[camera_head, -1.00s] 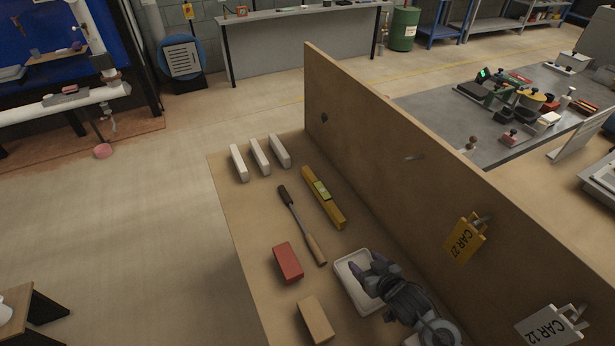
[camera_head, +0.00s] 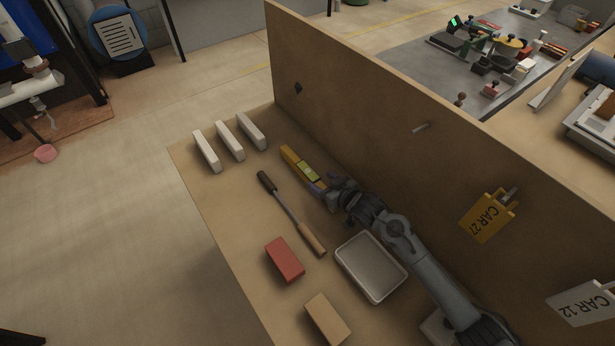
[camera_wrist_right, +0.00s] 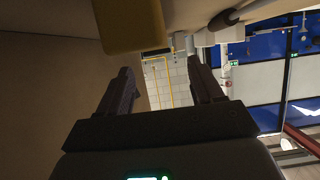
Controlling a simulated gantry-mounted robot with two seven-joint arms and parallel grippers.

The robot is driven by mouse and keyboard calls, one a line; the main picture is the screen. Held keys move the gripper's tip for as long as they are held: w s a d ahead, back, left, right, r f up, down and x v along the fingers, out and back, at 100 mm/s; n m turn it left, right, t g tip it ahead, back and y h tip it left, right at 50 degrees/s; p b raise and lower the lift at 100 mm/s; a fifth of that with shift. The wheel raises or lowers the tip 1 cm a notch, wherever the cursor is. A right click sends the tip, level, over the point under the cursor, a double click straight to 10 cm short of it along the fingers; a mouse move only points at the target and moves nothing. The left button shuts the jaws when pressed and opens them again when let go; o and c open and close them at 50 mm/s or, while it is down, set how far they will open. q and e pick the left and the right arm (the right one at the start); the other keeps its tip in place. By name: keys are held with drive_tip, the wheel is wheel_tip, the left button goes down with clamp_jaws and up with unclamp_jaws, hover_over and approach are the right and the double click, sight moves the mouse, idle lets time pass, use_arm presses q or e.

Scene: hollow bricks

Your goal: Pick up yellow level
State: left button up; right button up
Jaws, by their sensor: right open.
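The yellow level (camera_head: 297,162) lies on the wooden bench near the upright board, with a green-yellow vial window in its middle. My right gripper (camera_head: 319,188) is at the near end of the level and its arm hides that end. In the right wrist view my right gripper (camera_wrist_right: 164,76) is open, with nothing between its two dark fingers. The level also shows there (camera_wrist_right: 130,26), at the top, just beyond the left finger. I cannot tell whether they touch. My left gripper is not in view.
A tool with dark and wooden ends (camera_head: 286,211) lies left of the level. A red brick (camera_head: 285,260), a tan block (camera_head: 327,319) and an empty metal tray (camera_head: 372,266) are nearer. Several white blocks (camera_head: 230,140) stand at the far edge. The board (camera_head: 400,125) rises on the right.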

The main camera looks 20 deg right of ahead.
sight(311, 174)
drive_tip(key=shift+b+x, duration=0.8)
drive_tip(key=shift+x, duration=1.9)
drive_tip(key=shift+d, duration=0.1)
drive_tip(key=shift+c, duration=0.2)
clamp_jaws()
